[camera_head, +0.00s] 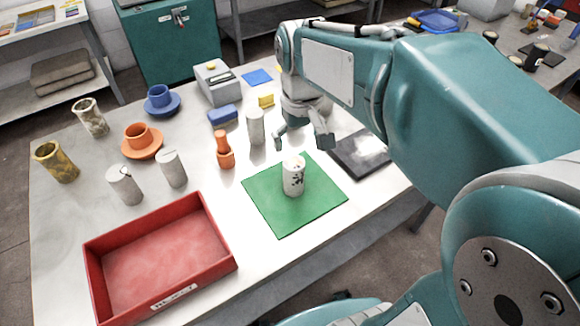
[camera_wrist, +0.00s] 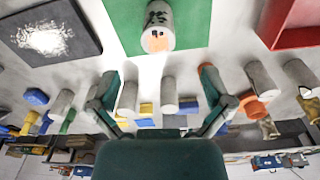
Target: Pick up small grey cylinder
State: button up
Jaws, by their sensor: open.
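Several grey cylinders stand upright on the table. One (camera_head: 256,126) is just left of my gripper (camera_head: 300,138), and two more (camera_head: 171,168) (camera_head: 125,185) stand at the left behind the red tray. A pale cylinder with black marks (camera_head: 293,176) stands on the green mat (camera_head: 262,205); it also shows at the top of the wrist view (camera_wrist: 158,20). I cannot tell which cylinder the task names. My gripper is open and empty, its fingers apart above the table behind the mat. In the wrist view, grey cylinders (camera_wrist: 169,97) (camera_wrist: 127,99) appear between the fingers (camera_wrist: 158,78).
The red tray (camera_head: 228,262) is at the front left. An orange cup (camera_head: 137,135), a blue cup (camera_head: 159,96), an orange peg-shaped part (camera_head: 225,158) and mottled cylinders (camera_head: 56,162) stand at the left. A grey box (camera_head: 216,86) is behind; a dark plate (camera_head: 362,155) lies right of the mat.

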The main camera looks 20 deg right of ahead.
aim_at(293, 162)
jog(key=shift+w+f+g, duration=0.2)
jog(key=shift+w+f, duration=0.15)
jog(key=shift+w, duration=0.25)
jog(key=shift+w+f+g, duration=0.2)
jog(key=shift+w+f, duration=0.15)
jog(key=shift+w, duration=0.25)
notch_tip(293, 162, down, 5)
jog(key=shift+f, duration=0.15)
jog(key=f, duration=0.5)
jog(key=shift+w+f, duration=0.15)
jog(key=shift+w, duration=0.05)
jog(key=c, duration=1.3)
